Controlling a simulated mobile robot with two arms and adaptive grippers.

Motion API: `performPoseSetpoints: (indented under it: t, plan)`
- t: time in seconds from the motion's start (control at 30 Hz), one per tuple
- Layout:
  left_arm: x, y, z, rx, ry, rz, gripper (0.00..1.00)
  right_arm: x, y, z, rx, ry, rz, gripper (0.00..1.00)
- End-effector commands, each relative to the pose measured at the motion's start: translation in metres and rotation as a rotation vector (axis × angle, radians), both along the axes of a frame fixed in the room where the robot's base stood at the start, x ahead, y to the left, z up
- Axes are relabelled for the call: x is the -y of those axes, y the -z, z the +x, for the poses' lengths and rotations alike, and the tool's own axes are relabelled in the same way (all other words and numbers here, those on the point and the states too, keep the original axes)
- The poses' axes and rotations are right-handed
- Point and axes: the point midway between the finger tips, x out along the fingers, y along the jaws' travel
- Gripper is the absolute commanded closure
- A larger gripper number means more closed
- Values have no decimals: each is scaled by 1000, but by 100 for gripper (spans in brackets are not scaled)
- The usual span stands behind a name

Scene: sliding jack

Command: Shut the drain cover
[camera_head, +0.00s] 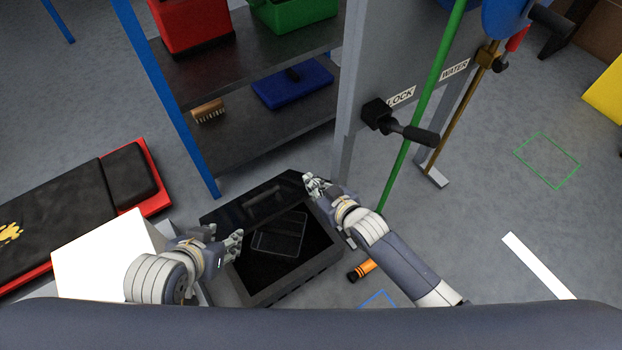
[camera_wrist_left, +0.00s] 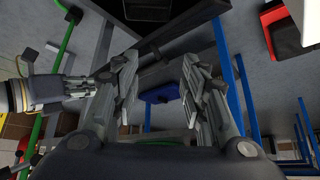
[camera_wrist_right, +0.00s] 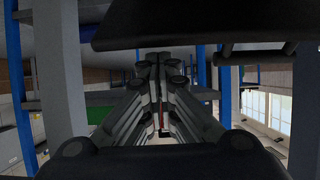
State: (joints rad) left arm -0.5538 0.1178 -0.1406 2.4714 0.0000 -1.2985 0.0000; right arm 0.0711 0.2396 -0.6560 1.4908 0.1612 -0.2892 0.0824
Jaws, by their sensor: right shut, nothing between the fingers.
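The dark drain box (camera_head: 292,290) stands on the floor in front of me, its top showing a dark opening with a pale rectangular outline. A black cover panel with a bar handle (camera_head: 265,205) lies along its far side; its exact tilt is hard to tell. My left gripper (camera_head: 238,241) is open and empty at the left edge of the box; its spread fingers show in the left wrist view (camera_wrist_left: 158,85). My right gripper (camera_head: 309,182) is shut and empty beside the cover's far right corner. In the right wrist view a dark panel (camera_wrist_right: 180,22) hangs over its closed fingers (camera_wrist_right: 155,75).
A blue-posted shelf (camera_head: 180,110) stands behind the box. A grey panel with a black lever (camera_head: 405,130) and a green pole (camera_head: 408,150) stand to the right. A white box (camera_head: 105,255) is at left. An orange cylinder (camera_head: 361,270) lies right of the box.

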Motion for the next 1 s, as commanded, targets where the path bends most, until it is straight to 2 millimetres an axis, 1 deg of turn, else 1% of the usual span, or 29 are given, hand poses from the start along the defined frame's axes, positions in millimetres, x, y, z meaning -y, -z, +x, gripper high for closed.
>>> performPoseSetpoints:
  t: [0.1, 0.5, 0.73, 1.0]
  plan:
    - [1, -2, 4, 18, 1, -4, 60, 1, 2, -1, 1, 1, 0, 100]
    - [2, -2, 5, 22, 2, -4, 60, 2, 2, -2, 1, 0, 1, 100]
    - [3, -4, 9, 47, 4, -11, 60, 4, 5, -5, 0, 0, 0, 100]
    - [12, -19, 35, 181, 14, -39, 60, 8, 14, -12, -1, 0, -1, 100]
